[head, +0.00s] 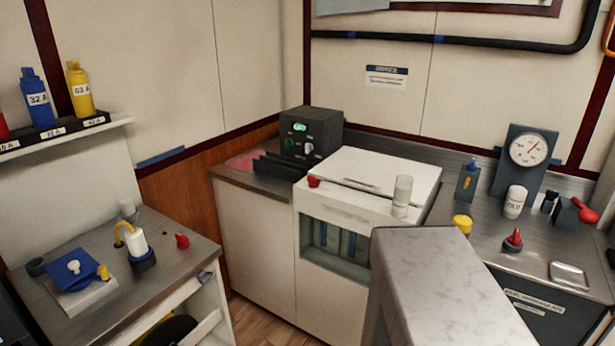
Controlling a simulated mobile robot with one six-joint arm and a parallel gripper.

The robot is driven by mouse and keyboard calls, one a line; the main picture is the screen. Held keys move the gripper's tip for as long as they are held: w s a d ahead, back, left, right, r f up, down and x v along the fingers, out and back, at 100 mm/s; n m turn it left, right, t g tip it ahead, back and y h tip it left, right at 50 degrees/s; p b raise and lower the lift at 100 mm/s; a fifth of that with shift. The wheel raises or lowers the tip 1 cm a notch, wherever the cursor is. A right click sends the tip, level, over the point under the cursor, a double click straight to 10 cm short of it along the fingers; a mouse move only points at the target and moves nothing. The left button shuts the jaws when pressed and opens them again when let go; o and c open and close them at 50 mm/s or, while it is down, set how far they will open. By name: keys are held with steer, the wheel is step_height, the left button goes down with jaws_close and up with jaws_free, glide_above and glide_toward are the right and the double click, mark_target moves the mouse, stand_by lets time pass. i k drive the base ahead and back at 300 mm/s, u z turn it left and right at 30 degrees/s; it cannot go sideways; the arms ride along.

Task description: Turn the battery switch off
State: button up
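No part is clearly labelled as the battery switch. Several red parts could be it, and I cannot tell which. A red knob (513,240) stands on a dark base on the right metal counter. A red-ended lever (588,213) sticks out of a dark block (565,215) at the far right. A red piece (182,240) is on the left bench, and a small red knob (313,181) is on the white lidded unit (370,172). A black box (311,133) with a green display and knobs stands at the back. My gripper is not in view.
A grey marbled block (440,265) fills the lower middle foreground. A gauge (528,149), a white jar (515,202) and a yellow cap (462,223) stand at right. Numbered bottles (38,98) stand on the left shelf. Wooden floor (253,318) shows between the benches.

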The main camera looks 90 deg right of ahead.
mark_target(314, 182)
steer(key=u, duration=0.2)
steer(key=k, duration=0.9)
steer(key=z, duration=0.8)
